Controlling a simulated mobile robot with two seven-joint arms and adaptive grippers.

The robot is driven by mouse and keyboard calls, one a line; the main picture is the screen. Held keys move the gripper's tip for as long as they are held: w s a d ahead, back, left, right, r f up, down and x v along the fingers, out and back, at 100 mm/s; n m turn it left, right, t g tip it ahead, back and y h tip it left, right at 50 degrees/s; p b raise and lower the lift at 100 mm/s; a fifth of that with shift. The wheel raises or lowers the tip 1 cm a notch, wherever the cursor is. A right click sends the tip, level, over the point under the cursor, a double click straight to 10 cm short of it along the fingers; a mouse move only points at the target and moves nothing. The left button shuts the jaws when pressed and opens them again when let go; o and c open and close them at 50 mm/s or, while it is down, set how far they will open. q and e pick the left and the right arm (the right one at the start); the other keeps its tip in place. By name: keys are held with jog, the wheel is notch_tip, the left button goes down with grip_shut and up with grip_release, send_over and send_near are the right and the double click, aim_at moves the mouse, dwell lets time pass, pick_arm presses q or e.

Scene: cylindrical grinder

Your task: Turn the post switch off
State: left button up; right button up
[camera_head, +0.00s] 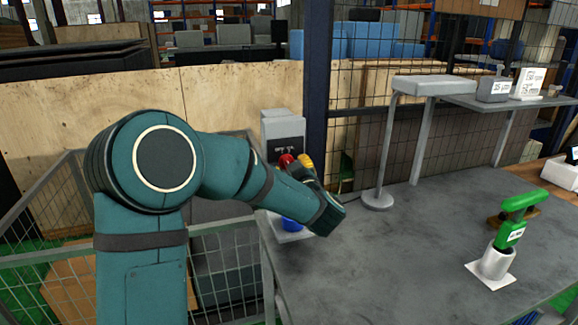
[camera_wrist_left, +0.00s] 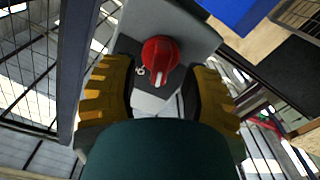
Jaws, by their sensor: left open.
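The post switch is a grey box (camera_head: 283,128) on a post behind the table's left end, with a dark label face too small to read. Its red knob (camera_head: 286,160) shows beside my left gripper (camera_head: 302,168), which is mostly hidden by my wrist. In the left wrist view the red knob (camera_wrist_left: 160,50) has a white mark pointing down in the picture. My left gripper (camera_wrist_left: 160,72) is open, its yellow-padded fingers on either side of the knob with gaps visible. Contact with the knob cannot be seen. My right gripper is not in view.
A grey table (camera_head: 400,260) fills the right. A raised shelf (camera_head: 435,86) is at the back. A mesh fence (camera_head: 60,230) stands at left. A blue object (camera_head: 291,224) sits below my wrist.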

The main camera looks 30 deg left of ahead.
pick_arm(q)
jog(key=v, duration=1)
jog(key=shift+s, duration=0.15)
